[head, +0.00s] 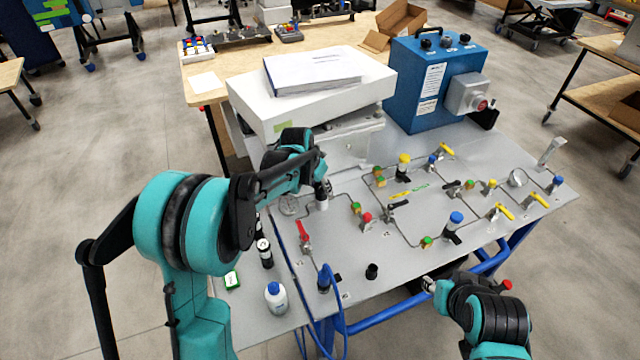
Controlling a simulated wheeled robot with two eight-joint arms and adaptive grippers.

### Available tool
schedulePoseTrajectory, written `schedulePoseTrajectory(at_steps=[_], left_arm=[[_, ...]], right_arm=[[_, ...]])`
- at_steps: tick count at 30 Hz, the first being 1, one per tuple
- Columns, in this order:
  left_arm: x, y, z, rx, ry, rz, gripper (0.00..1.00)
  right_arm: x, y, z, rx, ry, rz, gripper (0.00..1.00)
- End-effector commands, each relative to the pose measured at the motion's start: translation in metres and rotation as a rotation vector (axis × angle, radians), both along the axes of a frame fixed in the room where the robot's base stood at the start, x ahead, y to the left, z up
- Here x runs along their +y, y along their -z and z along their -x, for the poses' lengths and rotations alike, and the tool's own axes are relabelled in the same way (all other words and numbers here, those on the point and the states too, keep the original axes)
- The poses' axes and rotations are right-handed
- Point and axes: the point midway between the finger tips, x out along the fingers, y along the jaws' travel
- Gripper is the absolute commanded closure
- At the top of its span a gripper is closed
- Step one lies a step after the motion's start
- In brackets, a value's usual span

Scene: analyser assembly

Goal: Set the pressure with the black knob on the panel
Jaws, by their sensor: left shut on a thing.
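The grey panel (400,285) slopes across the bench with thin tubing, valves and fittings on it. My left gripper (321,182) points down at the panel's left part and is shut on the black knob, on top of a pale upright fitting (322,204). The fingers hide most of that knob. A round gauge (288,205) sits just left of it; its reading is too small to tell. My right gripper (430,285) is low at the panel's front edge, apart from the fittings. Its fingers are too small to tell open from shut.
A red-handled valve (303,232), a blue hose (325,280) and a black cap (372,271) are near the front left. A white bottle (278,297) stands at the front corner. A blue box (435,85) and a white case (300,95) stand behind.

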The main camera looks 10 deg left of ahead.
Motion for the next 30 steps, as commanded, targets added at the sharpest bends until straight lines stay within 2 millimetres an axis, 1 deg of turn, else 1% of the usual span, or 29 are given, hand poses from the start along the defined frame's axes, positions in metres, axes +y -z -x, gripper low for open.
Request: schedulePoseTrajectory(at_steps=[6,7,8,9,17,20,23,30], left_arm=[[0.000,0.000,0.000,0.000,0.000,-0.001,0.94],[0.000,0.000,0.000,0.000,-0.001,-0.001,0.57],[0.000,0.000,0.000,0.000,-0.001,-0.001,0.49],[0.000,0.000,0.000,0.000,-0.001,-0.001,0.44],[0.000,0.000,0.000,0.000,-0.002,0.000,0.44],[0.001,-0.004,0.001,-0.001,-0.002,0.000,0.44],[0.003,-0.016,0.006,-0.001,-0.002,0.000,0.44],[0.011,-0.064,0.025,0.000,-0.004,-0.001,0.44]], right_arm=[[0.000,0.000,0.000,0.000,0.000,0.000,0.66],[0.000,0.000,0.000,0.000,0.000,0.000,0.66],[0.000,0.000,0.000,0.000,0.000,0.000,0.66],[0.000,0.000,0.000,0.000,0.000,0.000,0.66],[0.000,0.000,0.000,0.000,0.000,0.000,0.66],[0.000,0.000,0.000,0.000,0.000,0.000,0.66],[0.000,0.000,0.000,0.000,0.000,0.000,0.66],[0.000,0.000,0.000,0.000,0.000,0.000,0.66]])
